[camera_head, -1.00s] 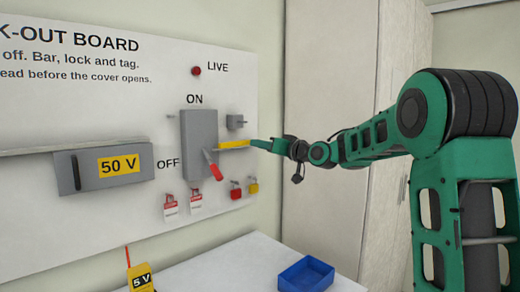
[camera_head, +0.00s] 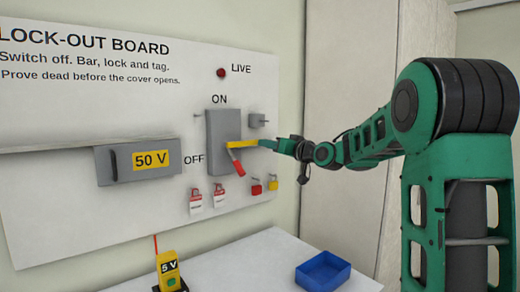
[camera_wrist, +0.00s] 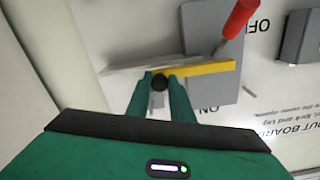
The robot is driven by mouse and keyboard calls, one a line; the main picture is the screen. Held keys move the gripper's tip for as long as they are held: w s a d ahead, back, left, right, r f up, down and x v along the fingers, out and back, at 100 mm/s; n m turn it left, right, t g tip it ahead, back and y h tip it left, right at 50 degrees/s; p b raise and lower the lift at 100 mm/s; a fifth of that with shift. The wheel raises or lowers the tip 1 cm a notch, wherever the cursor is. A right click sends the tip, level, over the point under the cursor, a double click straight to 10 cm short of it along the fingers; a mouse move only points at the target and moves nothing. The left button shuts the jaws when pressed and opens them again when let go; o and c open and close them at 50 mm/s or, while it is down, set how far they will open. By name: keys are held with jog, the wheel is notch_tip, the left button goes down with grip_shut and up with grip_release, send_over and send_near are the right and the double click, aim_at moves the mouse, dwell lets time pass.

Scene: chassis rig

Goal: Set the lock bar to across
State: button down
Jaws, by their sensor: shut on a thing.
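The yellow lock bar (camera_head: 243,143) lies roughly level across the lower part of the grey switch box (camera_head: 222,130). My gripper (camera_head: 270,144) is shut on the bar's right end in the head view. In the wrist view my fingers (camera_wrist: 160,83) close at a dark round knob on the end of the yellow bar (camera_wrist: 205,69). The red switch handle (camera_head: 236,164) hangs down below the bar, toward the OFF side. The part of the bar between my fingers is hidden.
Two red-and-white tags (camera_head: 207,200), a red padlock (camera_head: 256,187) and a yellow padlock (camera_head: 272,183) hang below the switch. A grey 50 V cover (camera_head: 125,175) is at left. A blue tray (camera_head: 322,272) and a yellow meter (camera_head: 169,268) are on the bench.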

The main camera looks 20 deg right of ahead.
jog(key=shift+a+f, duration=0.1)
jog(key=shift+a, duration=0.15)
jog(key=c, duration=1.5)
grip_release()
jog(key=shift+c, duration=0.2)
jog(key=shift+s+d, duration=0.1)
jog(key=v, duration=1)
jog(key=shift+s, duration=0.2)
